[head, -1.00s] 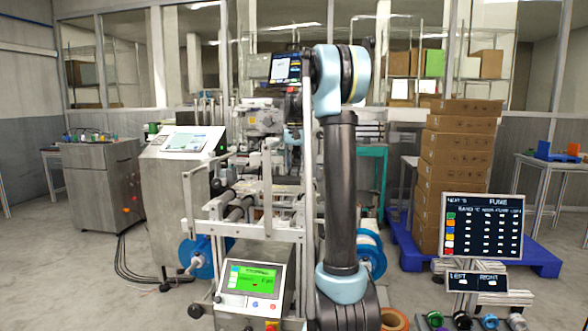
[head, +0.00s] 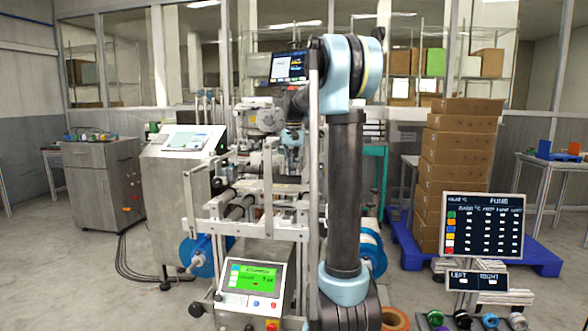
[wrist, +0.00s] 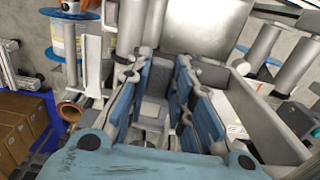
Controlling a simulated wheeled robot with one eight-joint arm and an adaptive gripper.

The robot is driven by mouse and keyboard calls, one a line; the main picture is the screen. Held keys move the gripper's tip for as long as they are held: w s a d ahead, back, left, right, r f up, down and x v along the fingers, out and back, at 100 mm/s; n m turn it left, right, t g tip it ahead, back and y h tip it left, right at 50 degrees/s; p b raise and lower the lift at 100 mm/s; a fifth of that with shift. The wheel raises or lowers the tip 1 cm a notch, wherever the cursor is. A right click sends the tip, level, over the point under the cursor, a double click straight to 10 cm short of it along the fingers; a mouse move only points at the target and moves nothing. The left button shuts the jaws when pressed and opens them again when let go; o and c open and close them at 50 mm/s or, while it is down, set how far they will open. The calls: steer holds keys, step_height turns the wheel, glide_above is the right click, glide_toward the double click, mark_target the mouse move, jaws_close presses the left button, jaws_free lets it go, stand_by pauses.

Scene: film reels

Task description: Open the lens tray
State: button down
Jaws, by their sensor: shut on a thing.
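My gripper (wrist: 160,82) shows in the wrist view, with its blue and grey fingers pointing away into the machine. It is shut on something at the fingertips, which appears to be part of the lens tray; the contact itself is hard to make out. A grey, straight-walled metal part (wrist: 280,128) with white pieces beside it lies just right of the fingers; I cannot tell whether it belongs to the tray. In the head view my gripper (head: 294,146) is small, pointing down at the middle of the machine, and the tray cannot be made out there.
The machine frame (head: 250,232) with its rollers surrounds my gripper. A blue-flanged reel (wrist: 66,40) is at the upper left. Stacked cartons (head: 455,160) stand on a blue pallet (head: 540,258) to the right.

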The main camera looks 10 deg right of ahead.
steer(key=shift+s+a, duration=0.2)
steer(key=shift+s, duration=0.35)
steer(key=c, duration=1.4)
jaws_free()
step_height(320, 180, up, 12)
steer(key=shift+w, duration=0.1)
